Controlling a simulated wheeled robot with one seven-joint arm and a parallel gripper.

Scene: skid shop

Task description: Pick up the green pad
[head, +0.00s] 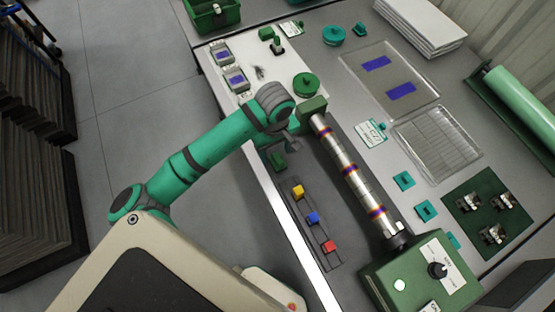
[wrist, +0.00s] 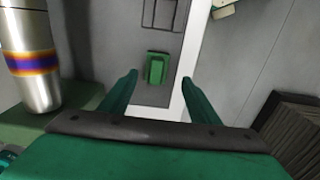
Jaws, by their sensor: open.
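The green pad (wrist: 157,68) is a small green block on a grey strip on the bench, in the upper middle of the wrist view. In the head view the green pad (head: 278,159) lies just below the end of my arm, close to the bench's left edge. My gripper (wrist: 158,80) is open, its two green fingers apart, with the pad appearing between and beyond the fingertips. Nothing is held. In the head view my gripper (head: 287,143) is largely hidden by my wrist, and I cannot tell its height above the pad.
A metal roller with coloured bands (head: 348,170) runs beside the pad, ending at a green control box (head: 420,280). Yellow (head: 298,191), blue (head: 313,218) and red (head: 329,246) blocks sit in a row nearer the camera. A green round knob (head: 306,84) stands beyond.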

